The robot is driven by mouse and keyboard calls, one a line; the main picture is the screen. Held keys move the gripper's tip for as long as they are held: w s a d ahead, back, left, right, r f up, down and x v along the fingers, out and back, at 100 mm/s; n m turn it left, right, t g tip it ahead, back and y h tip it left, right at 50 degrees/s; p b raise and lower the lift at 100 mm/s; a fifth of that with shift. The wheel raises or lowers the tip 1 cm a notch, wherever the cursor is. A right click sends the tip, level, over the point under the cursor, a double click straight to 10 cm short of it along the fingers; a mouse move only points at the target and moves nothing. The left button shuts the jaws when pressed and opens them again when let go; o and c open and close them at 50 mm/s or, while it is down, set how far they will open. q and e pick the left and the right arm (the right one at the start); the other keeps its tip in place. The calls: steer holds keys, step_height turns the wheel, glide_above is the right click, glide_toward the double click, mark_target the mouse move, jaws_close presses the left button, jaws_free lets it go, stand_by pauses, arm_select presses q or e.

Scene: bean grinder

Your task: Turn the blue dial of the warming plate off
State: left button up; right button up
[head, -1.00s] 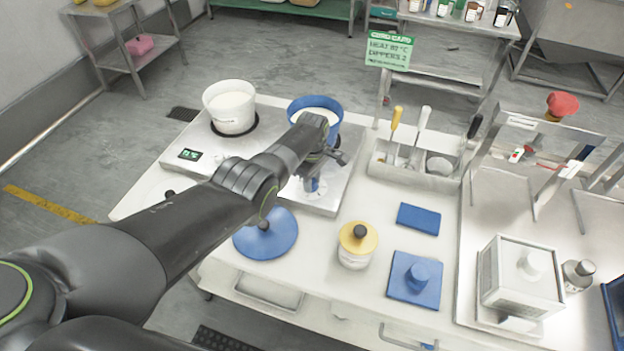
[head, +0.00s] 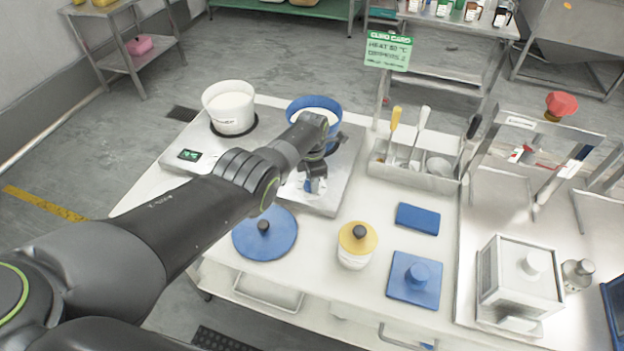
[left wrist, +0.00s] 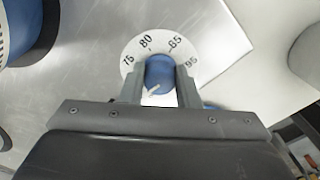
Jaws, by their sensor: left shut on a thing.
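The blue dial (left wrist: 160,72) sits on a white disc (left wrist: 143,45) printed with 75, 80, 85 and 95. The dial's pale pointer mark is turned to the lower left in the left wrist view, away from those numbers. My left gripper (left wrist: 160,82) has one finger on each side of the dial and is shut on it. In the head view my left gripper (head: 316,184) is over the front right of the silver warming plate (head: 270,122), and the dial is mostly hidden there. My right gripper is not in view.
A blue pot (head: 333,104) stands just behind my left wrist, and a white pot (head: 230,110) stands to the left. A blue lid (head: 280,238) and a yellow-lidded jar (head: 355,258) are in front. A tool tray (head: 400,176) is at the right.

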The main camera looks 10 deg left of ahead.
arm_select(q)
steer(key=n, duration=0.3)
steer(key=shift+w+a+r+n, duration=0.1)
steer(key=shift+n, duration=2)
steer(key=o, duration=1)
steer(key=shift+r+p, duration=0.5)
steer(key=shift+p, duration=0.05)
step_height(320, 180, up, 8)
steer(key=p, duration=0.4)
steer(key=shift+p, duration=0.4)
step_height(320, 180, up, 8)
steer(key=shift+r, duration=0.2)
